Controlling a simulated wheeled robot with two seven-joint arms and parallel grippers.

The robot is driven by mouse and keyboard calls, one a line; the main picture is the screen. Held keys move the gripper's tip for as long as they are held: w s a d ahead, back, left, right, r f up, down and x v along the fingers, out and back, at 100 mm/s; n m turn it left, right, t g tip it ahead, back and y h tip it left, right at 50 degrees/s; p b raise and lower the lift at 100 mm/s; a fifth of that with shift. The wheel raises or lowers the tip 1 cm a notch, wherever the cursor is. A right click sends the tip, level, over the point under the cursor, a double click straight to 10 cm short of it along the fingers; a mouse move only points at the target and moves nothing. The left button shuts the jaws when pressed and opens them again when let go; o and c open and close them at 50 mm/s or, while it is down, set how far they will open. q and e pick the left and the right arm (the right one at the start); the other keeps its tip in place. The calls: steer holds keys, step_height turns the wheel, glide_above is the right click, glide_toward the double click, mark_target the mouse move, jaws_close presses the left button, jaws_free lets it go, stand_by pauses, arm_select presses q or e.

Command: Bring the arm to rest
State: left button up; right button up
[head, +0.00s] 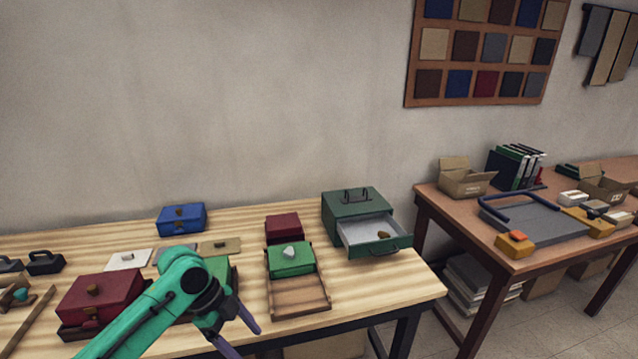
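My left arm comes in from the bottom left, teal green. My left gripper (237,333) points down and to the right near the front edge of the light wooden table (385,290). Its two purple fingers are apart with nothing seen between them, though the tips are close to the picture's lower edge. My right gripper is not in view.
Behind my arm are a dark red box (98,290) and a partly hidden green box (222,272). A green box (291,258) with a pale stone sits on a wooden tray (300,299). A green cabinet (355,205) has its drawer (372,234) open. A blue box (181,218) stands behind.

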arm_select(q)
steer(key=w+a+f+n+t, duration=0.1)
steer(key=w+a+f+n, duration=0.1)
steer(key=f+n, duration=0.3)
steer(key=w+a+f+n+t, duration=0.2)
steer(key=f, duration=0.5)
steer(key=s+a+f+n+y, duration=0.1)
steer(key=s+a+f+n, duration=0.2)
steer(key=f, duration=0.5)
steer(key=s+a+f+n+y, duration=0.2)
steer(key=s+a+f+n, duration=0.15)
steer(key=f, duration=0.55)
steer(key=s+a+f+n+y, duration=0.1)
steer(key=s+a+f+n, duration=0.15)
steer(key=s+f, duration=0.8)
steer(key=s+d+f+n, duration=0.1)
steer(key=s+f, duration=0.2)
steer(key=s, duration=0.7)
steer(key=s+d+f+n+g+y, duration=0.1)
steer(key=s+f, duration=0.2)
steer(key=s, duration=0.8)
steer(key=shift+s, duration=0.2)
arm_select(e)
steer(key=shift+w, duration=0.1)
arm_select(q)
steer(key=shift+d+f, duration=0.1)
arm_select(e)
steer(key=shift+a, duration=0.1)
